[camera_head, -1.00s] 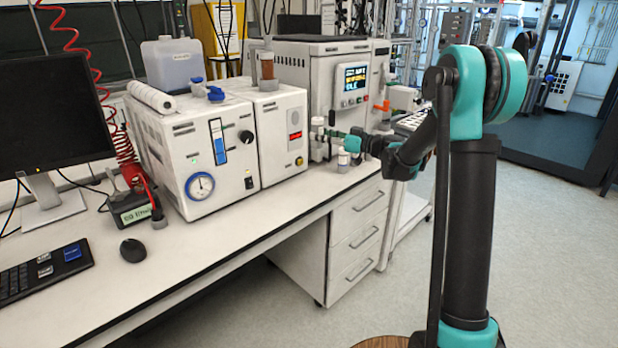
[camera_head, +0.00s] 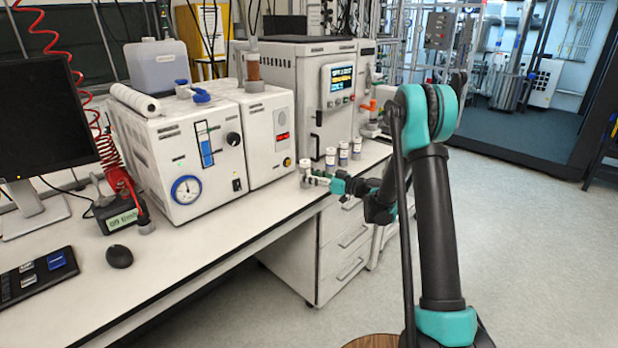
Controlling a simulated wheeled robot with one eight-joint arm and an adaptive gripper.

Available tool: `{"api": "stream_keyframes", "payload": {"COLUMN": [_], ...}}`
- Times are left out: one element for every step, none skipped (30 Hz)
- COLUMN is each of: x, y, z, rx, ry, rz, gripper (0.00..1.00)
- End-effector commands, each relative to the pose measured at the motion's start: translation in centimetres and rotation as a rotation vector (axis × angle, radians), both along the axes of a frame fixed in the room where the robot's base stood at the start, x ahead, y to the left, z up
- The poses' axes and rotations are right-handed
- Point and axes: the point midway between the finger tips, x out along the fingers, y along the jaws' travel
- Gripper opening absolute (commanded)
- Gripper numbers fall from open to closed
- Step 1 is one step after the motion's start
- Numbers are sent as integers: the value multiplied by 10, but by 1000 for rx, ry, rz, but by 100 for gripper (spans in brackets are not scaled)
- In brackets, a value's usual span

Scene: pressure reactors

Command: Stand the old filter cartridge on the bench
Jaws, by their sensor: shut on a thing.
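My gripper (camera_head: 314,180) is shut on a small pale cylinder (camera_head: 305,169), which I take to be the filter cartridge. It is at the front edge of the white bench (camera_head: 215,234), below and right of the smaller white unit. The cylinder looks upright. The gripper partly covers its lower part, and I cannot tell whether its base touches the bench. Several small white containers with dark labels, one of them a container (camera_head: 331,157), stand in a row just right of it.
The white unit with a gauge (camera_head: 187,190) and the smaller unit (camera_head: 268,139) stand left of the gripper. The larger unit with a screen (camera_head: 339,82) stands behind it. A monitor (camera_head: 40,125) and a mouse (camera_head: 119,256) are at left.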

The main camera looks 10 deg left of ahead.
Motion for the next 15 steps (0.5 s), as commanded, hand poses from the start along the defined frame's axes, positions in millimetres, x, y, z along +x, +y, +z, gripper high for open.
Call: {"api": "stream_keyframes", "payload": {"x": [0,0,0,0,0,0,0,0,0,0,0,0,0,0,0], "y": [0,0,0,0,0,0,0,0,0,0,0,0,0,0,0], "z": [-3,-3,-3,-3,-3,-3,-3,-3,-4,-5,-5,-6,-5,-5,-5], "rx": [1,1,1,1,1,1,1,1,1,1,1,0,0,0,0], "ry": [0,0,0,0,0,0,0,0,0,0,0,0,0,0,0], "rz": [0,0,0,0,0,0,0,0,0,0,0,0,0,0,0], "gripper": [0,0,0,0,0,0,0,0,0,0,0,37,41,44,49]}}
